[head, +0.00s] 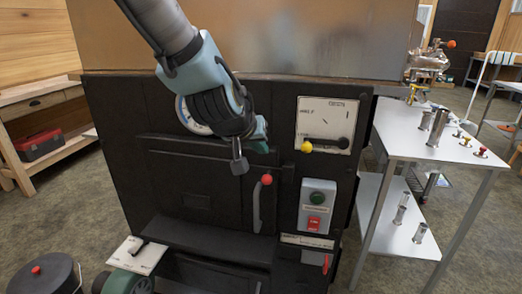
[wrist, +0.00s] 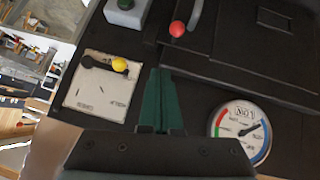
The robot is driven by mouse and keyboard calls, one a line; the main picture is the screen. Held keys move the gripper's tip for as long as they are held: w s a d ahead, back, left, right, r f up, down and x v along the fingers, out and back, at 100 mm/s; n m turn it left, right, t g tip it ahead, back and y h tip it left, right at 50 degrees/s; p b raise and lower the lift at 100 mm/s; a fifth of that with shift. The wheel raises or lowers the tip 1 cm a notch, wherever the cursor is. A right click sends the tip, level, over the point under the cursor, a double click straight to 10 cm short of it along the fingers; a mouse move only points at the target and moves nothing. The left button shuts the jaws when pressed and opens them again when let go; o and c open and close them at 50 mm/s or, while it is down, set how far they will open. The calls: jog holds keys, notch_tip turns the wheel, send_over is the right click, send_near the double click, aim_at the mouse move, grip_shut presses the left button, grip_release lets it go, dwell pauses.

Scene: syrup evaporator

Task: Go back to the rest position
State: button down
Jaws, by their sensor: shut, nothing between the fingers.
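My gripper (wrist: 160,100) is shut and empty; its green fingers lie together in the wrist view. In the head view my arm comes down from the top left, and my gripper (head: 262,132) hangs in front of the upper part of the black evaporator front (head: 110,110). It covers part of the round dial gauge, whose full face (wrist: 239,132) shows in the wrist view right of the fingers. The fingers point between the gauge and the white plate (head: 326,122) with the yellow-knobbed lever (head: 306,147). I cannot tell whether the fingers touch the front.
A red-knobbed door handle (head: 266,180) and a grey switch box (head: 317,206) with green and red buttons stick out below. A white table (head: 440,145) with metal cylinders stands at the right. A wooden bench (head: 45,110) with a red toolbox (head: 39,144) is at the left.

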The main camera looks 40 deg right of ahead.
jog(key=shift+w+d, duration=0.15)
jog(key=w+a+f+n+y, duration=0.25)
jog(key=w+a, duration=0.55)
jog(key=a, duration=0.4)
jog(key=w+a+f+n+y, duration=0.25)
jog(key=w+a, duration=0.45)
jog(key=a, duration=0.6)
jog(key=s+a+f+n+g+y, duration=0.1)
jog(key=s+a+n+y, duration=0.2)
jog(key=a, duration=1.9)
jog(key=shift+a+f+n+g, duration=0.2)
jog(key=shift+n+g, duration=0.2)
jog(key=shift+n, duration=0.2)
jog(key=shift+s, duration=0.1)
